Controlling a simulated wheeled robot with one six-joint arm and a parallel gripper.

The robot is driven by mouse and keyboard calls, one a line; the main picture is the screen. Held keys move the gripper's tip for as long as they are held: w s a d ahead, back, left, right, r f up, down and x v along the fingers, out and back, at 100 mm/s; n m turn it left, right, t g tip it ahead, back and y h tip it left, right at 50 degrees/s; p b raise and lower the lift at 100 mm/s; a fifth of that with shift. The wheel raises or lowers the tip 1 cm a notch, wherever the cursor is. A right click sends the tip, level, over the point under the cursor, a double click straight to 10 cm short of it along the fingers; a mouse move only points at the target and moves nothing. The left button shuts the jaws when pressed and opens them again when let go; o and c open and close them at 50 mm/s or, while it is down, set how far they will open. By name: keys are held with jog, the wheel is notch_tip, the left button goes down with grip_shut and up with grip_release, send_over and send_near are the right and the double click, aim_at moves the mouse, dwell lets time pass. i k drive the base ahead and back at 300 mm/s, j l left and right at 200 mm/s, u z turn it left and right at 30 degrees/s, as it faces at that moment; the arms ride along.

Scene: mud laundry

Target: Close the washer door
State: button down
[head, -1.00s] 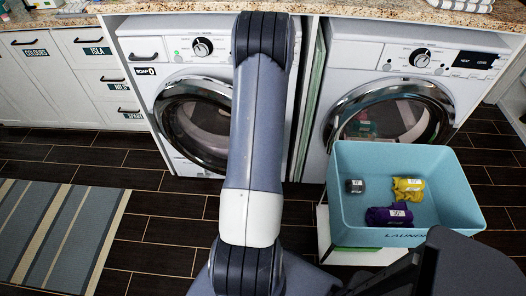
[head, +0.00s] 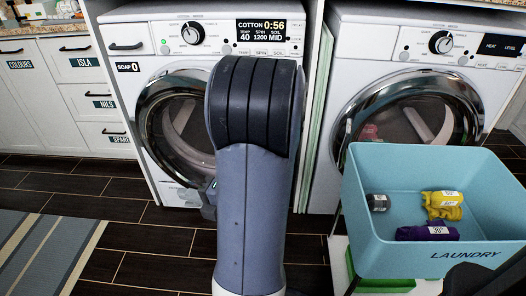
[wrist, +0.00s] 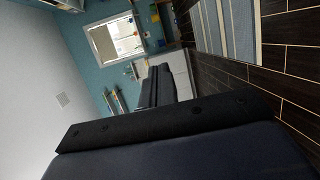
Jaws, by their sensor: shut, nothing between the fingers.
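The white washer (head: 132,90) stands left of centre in the head view, with a soap drawer at upper left and a lit display (head: 261,31) reading COTTON 0:56. Its round washer door (head: 150,118) has a chrome rim and dark glass. It looks flush or nearly flush with the front, but my arm covers its right side, so I cannot tell whether it is latched. A small grey part of my gripper (head: 208,203) shows left of my arm, by the door's lower right edge. The fingers are mostly hidden, and the gripper is shut and empty.
A second white machine (head: 345,80) stands at right with its round door. A blue laundry basket (head: 400,250) holding several small garments stands before it. White drawers (head: 90,75) are at left, a striped rug (head: 40,250) lower left. Dark floor (head: 150,255) between is clear.

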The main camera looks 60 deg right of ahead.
aim_at(169, 85)
jog(key=i+z, duration=0.1)
jog(key=z, duration=0.7)
jog(key=i+z, duration=0.15)
jog(key=z, duration=0.65)
jog(key=i+j, duration=0.05)
jog(key=j, duration=0.05)
